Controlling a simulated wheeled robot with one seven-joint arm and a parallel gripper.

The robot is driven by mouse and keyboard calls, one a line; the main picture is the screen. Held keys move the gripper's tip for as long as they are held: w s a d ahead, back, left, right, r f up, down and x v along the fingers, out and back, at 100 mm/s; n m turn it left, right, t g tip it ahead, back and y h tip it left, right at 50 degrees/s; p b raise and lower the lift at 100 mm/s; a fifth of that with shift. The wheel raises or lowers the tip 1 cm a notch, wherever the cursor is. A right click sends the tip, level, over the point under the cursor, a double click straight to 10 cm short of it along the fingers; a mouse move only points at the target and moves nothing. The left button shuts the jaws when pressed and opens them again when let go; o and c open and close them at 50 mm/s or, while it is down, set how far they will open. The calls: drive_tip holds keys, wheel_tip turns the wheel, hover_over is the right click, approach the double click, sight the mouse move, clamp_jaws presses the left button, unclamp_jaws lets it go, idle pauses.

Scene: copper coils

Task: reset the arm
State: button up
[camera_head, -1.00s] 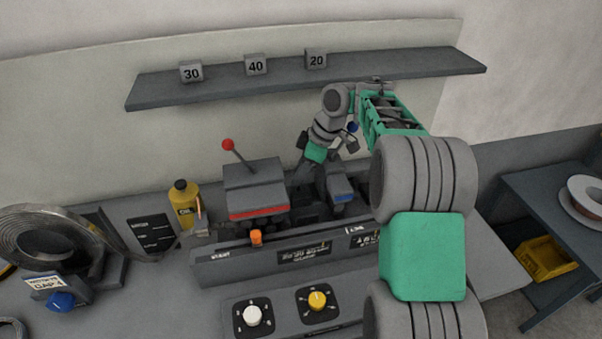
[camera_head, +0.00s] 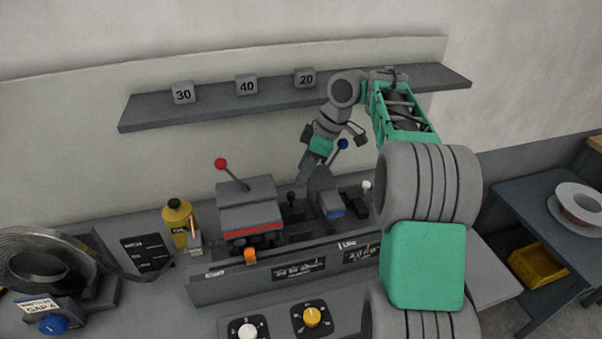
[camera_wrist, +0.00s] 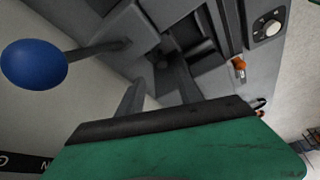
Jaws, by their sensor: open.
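My arm reaches over the bench machine from the right in the head view. My gripper (camera_head: 302,180) points down above the machine, to the right of its red-striped block (camera_head: 250,205). In the wrist view my gripper (camera_wrist: 160,88) shows two dark fingers apart with nothing held between them. A blue ball knob (camera_wrist: 34,64) on a lever is close on the left of the wrist view; it also shows beside my gripper in the head view (camera_head: 342,144). The exact clearance between fingers and machine is hard to tell.
A red-knobbed lever (camera_head: 221,163) stands on the block. A shelf (camera_head: 215,107) with numbered blocks is behind. A yellow oil bottle (camera_head: 178,222) and a metal coil (camera_head: 40,262) are at left. A side table (camera_head: 540,220) holds a spool (camera_head: 578,206).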

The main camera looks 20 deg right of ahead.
drive_tip(key=shift+a, duration=0.1)
drive_tip(key=s+a+r+m+t+h, duration=0.25)
drive_tip(key=s+a+m, duration=0.4)
drive_tip(key=s, duration=0.45)
drive_tip(key=s+d+f+m+h, duration=0.1)
drive_tip(key=s+f+m, duration=0.1)
drive_tip(key=s, duration=0.4)
drive_tip(key=s+d+f+m, duration=0.2)
drive_tip(key=s+f+m, duration=0.1)
drive_tip(key=s+m, duration=0.2)
drive_tip(key=shift+s+d+h, duration=0.25)
drive_tip(key=shift+s+h, duration=0.1)
drive_tip(key=shift+s, duration=0.05)
drive_tip(key=shift+c, duration=0.2)
